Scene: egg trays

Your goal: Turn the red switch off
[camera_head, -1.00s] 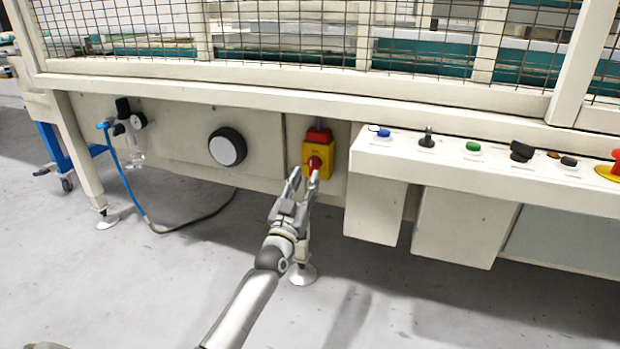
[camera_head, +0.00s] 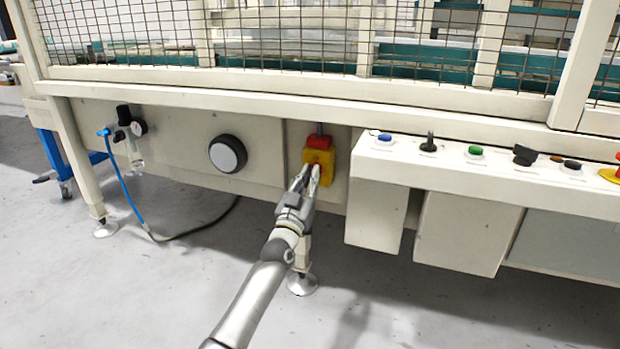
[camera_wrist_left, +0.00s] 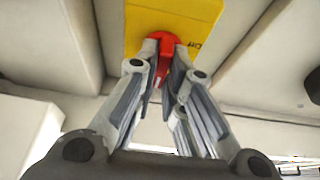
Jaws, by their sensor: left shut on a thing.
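The red switch (camera_wrist_left: 163,44) is a red knob on a yellow box (camera_head: 322,157) mounted under the machine's lower beam. The box also shows in the left wrist view (camera_wrist_left: 150,15), with lettering beside the knob. My left gripper (camera_head: 311,171) is at the front of the box. In the left wrist view its fingertips (camera_wrist_left: 163,62) are on either side of the red knob and shut on it. The fingers hide most of the knob in the head view. My right gripper is not in view.
A control panel with a blue button (camera_head: 384,136), a green button (camera_head: 475,151) and black knobs juts out to the right. A round black and white dial (camera_head: 227,154) is on the panel to the left. A machine foot (camera_head: 302,284) stands below.

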